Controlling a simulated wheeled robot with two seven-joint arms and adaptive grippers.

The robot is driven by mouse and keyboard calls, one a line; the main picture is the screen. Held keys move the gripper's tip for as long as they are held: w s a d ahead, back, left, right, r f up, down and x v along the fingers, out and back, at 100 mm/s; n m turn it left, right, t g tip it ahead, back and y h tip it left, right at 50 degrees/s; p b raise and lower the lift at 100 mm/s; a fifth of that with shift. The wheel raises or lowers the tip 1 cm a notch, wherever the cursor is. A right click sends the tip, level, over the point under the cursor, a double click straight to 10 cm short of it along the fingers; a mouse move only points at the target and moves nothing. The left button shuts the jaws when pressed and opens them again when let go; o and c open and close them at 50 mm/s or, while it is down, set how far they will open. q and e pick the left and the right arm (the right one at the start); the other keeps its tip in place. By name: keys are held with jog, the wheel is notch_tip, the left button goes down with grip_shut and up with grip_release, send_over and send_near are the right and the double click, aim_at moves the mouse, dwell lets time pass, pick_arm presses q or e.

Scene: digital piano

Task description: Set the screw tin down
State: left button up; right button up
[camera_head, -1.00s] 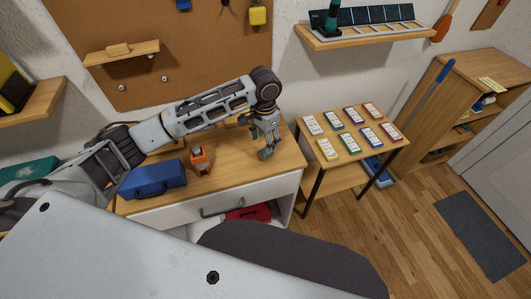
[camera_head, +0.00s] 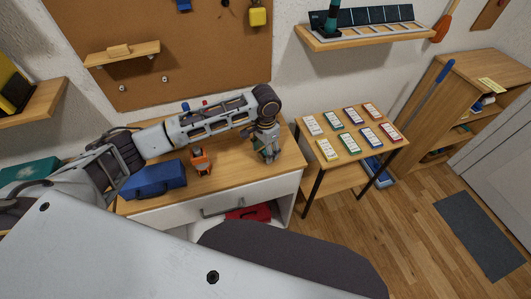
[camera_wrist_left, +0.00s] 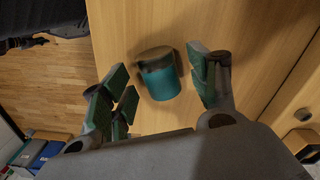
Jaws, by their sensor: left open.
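The screw tin, a teal cylinder with a dark lid (camera_wrist_left: 160,76), stands on the wooden tabletop in the left wrist view. My left gripper (camera_wrist_left: 162,88) is open, with its green-padded fingers on either side of the tin and a visible gap on each side. In the head view my left gripper (camera_head: 267,155) is low over the right end of the desk (camera_head: 231,166). The tin cannot be made out there, as the fingers cover that spot. My right gripper is not in view.
An orange device (camera_head: 200,161) and a blue case (camera_head: 154,180) stand on the desk left of the gripper. A small side table (camera_head: 349,155) with several colored cards is to the right. A grey chair (camera_head: 290,255) is in front.

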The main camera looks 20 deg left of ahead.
pick_arm(q)
jog(key=shift+f, duration=0.6)
jog(key=shift+c, duration=0.4)
jog(key=c, duration=1.1)
jog(key=shift+r, duration=0.1)
jog(key=shift+r, duration=4.95)
